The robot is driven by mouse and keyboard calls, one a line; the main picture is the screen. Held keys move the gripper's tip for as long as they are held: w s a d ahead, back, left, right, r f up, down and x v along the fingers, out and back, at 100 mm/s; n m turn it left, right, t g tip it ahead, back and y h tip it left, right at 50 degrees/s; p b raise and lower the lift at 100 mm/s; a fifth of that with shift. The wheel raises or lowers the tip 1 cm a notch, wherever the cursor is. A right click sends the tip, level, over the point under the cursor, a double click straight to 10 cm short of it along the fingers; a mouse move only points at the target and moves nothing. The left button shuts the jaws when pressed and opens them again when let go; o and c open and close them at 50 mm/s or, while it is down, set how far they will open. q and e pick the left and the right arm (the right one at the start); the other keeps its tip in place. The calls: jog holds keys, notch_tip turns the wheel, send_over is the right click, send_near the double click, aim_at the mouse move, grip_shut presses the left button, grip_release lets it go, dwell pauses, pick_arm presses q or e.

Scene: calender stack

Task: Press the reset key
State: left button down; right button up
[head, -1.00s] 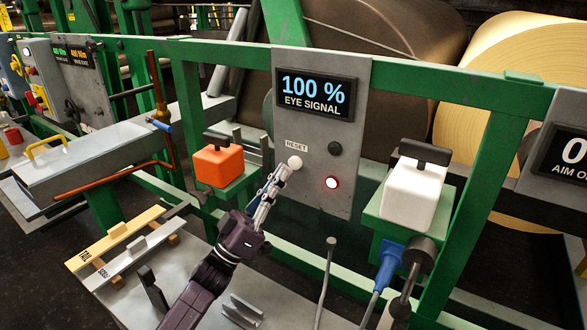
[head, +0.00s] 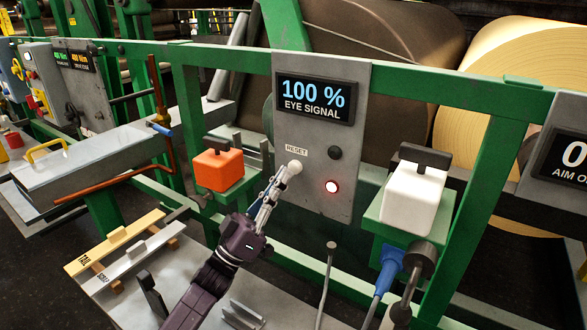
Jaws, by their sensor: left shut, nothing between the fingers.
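The reset key is a round white button (head: 294,167) just below the RESET label (head: 296,150) on the grey panel (head: 315,205). The panel's display (head: 313,97) reads 100 % EYE SIGNAL. My left gripper (head: 284,174) is shut and empty, its fingertips at the lower left edge of the key in the picture. The fingers partly overlap the key, and I cannot tell whether they touch it. A dark button (head: 334,153) and a lit red lamp (head: 332,187) sit to the right of the key. My right gripper is not in view.
An orange box (head: 218,171) stands on a green bracket left of the panel. A white box (head: 413,195) with a blue cable plug (head: 390,265) below stands to the right. Green frame bars surround the panel, with large rolls (head: 515,110) behind.

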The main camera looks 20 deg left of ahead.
pick_arm(q)
jog(key=shift+w, duration=0.1)
dwell(0.5)
jog(key=shift+w, duration=0.35)
jog(key=shift+w+d+b, duration=0.1)
jog(key=shift+w+b, duration=0.2)
jog(key=shift+w, duration=0.15)
dwell(0.6)
jog(key=shift+s, duration=0.15)
jog(key=shift+s+p, duration=0.45)
jog(key=shift+s, duration=0.3)
jog(key=shift+s+a+p, duration=0.25)
jog(key=shift+s+p, duration=0.3)
jog(key=shift+s, duration=0.7)
jog(key=shift+s+a+p, duration=0.2)
jog(key=shift+s+p, duration=0.3)
jog(key=shift+s, duration=0.75)
